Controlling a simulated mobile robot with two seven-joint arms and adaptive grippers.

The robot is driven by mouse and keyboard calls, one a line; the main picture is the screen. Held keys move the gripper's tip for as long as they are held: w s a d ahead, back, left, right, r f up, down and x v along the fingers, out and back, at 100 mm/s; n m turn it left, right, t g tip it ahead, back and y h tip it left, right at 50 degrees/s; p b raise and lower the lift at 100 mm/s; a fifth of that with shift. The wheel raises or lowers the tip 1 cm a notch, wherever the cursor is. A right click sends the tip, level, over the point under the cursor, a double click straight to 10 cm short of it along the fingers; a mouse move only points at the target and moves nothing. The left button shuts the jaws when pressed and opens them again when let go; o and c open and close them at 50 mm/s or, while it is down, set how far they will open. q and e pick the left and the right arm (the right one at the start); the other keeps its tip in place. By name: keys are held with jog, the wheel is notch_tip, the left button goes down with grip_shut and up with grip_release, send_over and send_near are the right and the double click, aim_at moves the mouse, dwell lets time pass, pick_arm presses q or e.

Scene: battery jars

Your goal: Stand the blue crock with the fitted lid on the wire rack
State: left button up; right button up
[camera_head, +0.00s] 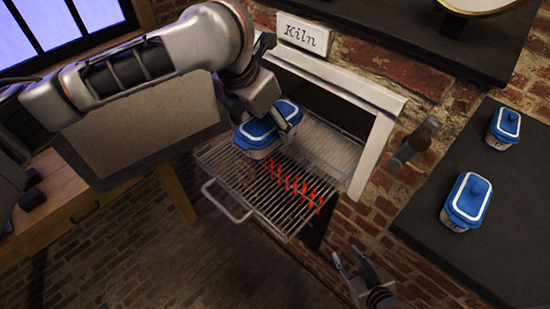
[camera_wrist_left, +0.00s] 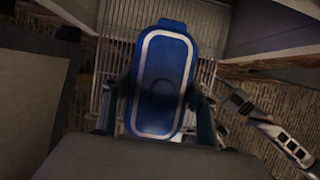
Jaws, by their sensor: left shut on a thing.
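My left gripper (camera_head: 275,122) is shut on a blue-lidded crock (camera_head: 257,134) with a white trim line on its lid. The gripper partly covers the crock in the head view. In the left wrist view the long blue lid (camera_wrist_left: 164,85) lies between the two fingers. The crock is over the back left part of the pulled-out wire rack (camera_head: 262,202); I cannot tell whether its base touches the bars. My right gripper (camera_head: 350,262) is open and empty, below and right of the rack.
The rack juts from the kiln opening under a "Kiln" sign (camera_head: 304,36), with red glowing elements below. The white kiln door frame (camera_head: 374,145) stands to its right. Two blue-lidded crocks, one nearer (camera_head: 467,201) and one farther (camera_head: 505,127), stand on the dark counter (camera_head: 430,215). The rack's front is clear.

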aim_at(253, 130)
pick_arm(q)
notch_tip(253, 130, down, 5)
jog(key=shift+s, duration=0.1)
jog(key=shift+f, duration=2.15)
jog(key=shift+f, duration=0.1)
jog(key=o, duration=1.7)
jog(key=shift+a, duration=0.1)
jog(key=v, duration=1.2)
